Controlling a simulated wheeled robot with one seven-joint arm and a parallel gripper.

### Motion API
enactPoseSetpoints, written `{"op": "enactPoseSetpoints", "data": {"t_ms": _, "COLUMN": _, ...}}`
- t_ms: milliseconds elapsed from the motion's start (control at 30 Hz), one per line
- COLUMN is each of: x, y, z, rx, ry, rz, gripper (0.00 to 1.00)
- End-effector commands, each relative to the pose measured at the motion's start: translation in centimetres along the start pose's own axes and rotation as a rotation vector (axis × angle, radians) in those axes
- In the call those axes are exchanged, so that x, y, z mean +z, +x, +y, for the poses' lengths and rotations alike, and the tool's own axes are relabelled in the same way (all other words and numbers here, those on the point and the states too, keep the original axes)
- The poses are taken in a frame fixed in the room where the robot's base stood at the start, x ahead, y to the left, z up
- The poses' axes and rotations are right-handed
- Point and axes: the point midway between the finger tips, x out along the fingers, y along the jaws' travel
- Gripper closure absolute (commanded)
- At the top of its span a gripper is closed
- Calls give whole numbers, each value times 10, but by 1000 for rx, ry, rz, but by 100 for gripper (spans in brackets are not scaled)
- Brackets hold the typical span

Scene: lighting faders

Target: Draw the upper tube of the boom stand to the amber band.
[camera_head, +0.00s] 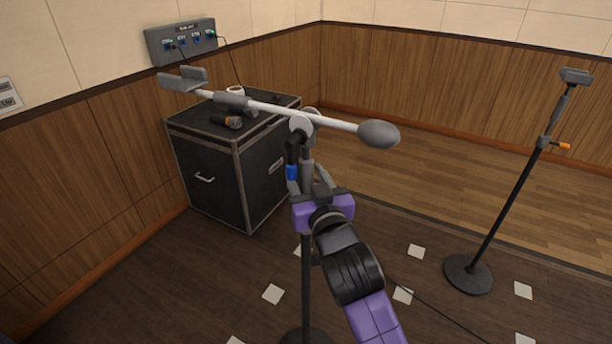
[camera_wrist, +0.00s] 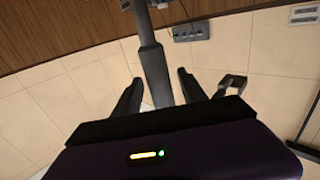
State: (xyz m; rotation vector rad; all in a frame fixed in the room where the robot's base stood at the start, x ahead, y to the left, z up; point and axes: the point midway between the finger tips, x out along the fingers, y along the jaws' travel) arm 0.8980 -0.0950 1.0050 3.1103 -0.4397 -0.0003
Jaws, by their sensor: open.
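The boom stand (camera_head: 306,255) rises from a dark round base at the bottom of the head view. Its boom (camera_head: 335,122) slants across the top, with a grey cradle at the left end and a grey egg-shaped weight at the right. The grey tube (camera_head: 307,172) shows below the boom joint, with a blue part (camera_head: 292,172) just left of it. My gripper (camera_head: 306,181) is open around the tube. The wrist view shows the tube (camera_wrist: 154,68) between the two spread fingers, with gaps on both sides. I cannot make out an amber band in either view.
A black case (camera_head: 205,175) carries a microphone (camera_head: 233,122) and a roll. A grey socket box (camera_head: 181,41) hangs on the wall. Another stand (camera_head: 510,208) with an orange knob stands at right. White squares mark the floor. A cable crosses the floor near the stand.

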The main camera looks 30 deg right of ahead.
Motion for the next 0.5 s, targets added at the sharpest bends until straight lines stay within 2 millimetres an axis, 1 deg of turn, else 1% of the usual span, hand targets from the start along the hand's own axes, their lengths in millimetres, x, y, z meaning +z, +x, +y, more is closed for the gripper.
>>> {"op": "enactPoseSetpoints", "data": {"t_ms": 67, "x": 0, "y": 0, "z": 0, "rx": 0, "ry": 0, "rz": 0, "gripper": 53}}
{"op": "enactPoseSetpoints", "data": {"t_ms": 100, "x": 0, "y": 0, "z": 0, "rx": 0, "ry": 0, "rz": 0, "gripper": 61}}
{"op": "enactPoseSetpoints", "data": {"t_ms": 167, "x": 0, "y": 0, "z": 0, "rx": 0, "ry": 0, "rz": 0, "gripper": 72}}
{"op": "enactPoseSetpoints", "data": {"t_ms": 300, "x": 0, "y": 0, "z": 0, "rx": 0, "ry": 0, "rz": 0, "gripper": 100}}
{"op": "enactPoseSetpoints", "data": {"t_ms": 500, "x": 0, "y": 0, "z": 0, "rx": 0, "ry": 0, "rz": 0, "gripper": 100}}
